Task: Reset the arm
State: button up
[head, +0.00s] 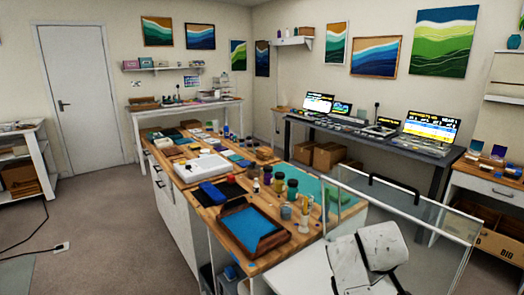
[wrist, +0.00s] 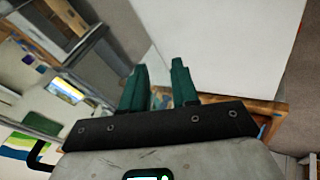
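My gripper (wrist: 160,70) shows in the wrist view with two dark green fingers. The fingers stand apart with nothing between them, so it is open and empty. The wrist view is tilted, and a large white panel (wrist: 220,45) fills the area beyond the fingers. In the head view a white and grey part of my arm (head: 370,260) shows at the lower right. The gripper itself cannot be made out there.
A wooden workbench (head: 207,215) holds a framed blue tray (head: 247,231), a white tray (head: 202,166) and several jars. A clear panel (head: 420,215) stands near my arm. A dark desk (head: 365,138) with screens lines the wall. Open floor (head: 110,235) lies left.

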jog(key=s+f, duration=0.3)
jog(key=s, duration=0.1)
jog(key=s+f+m+y, duration=0.1)
jog(key=s+f, duration=0.2)
jog(key=s, duration=0.2)
jog(key=s+a+f+m+y, duration=0.1)
jog(key=s+f, duration=0.2)
jog(key=s, duration=0.1)
jog(key=shift+s+f, duration=0.25)
jog(key=shift+s, duration=0.05)
jog(key=s+f+m+g+y, duration=0.1)
jog(key=s+f, duration=0.3)
jog(key=s, duration=1)
jog(key=s+f+m+g, duration=0.2)
jog(key=s+f+g, duration=0.1)
jog(key=s, duration=1.2)
jog(key=shift+a+f+y, duration=0.2)
jog(key=shift+f+y, duration=0.2)
jog(key=shift+f, duration=0.05)
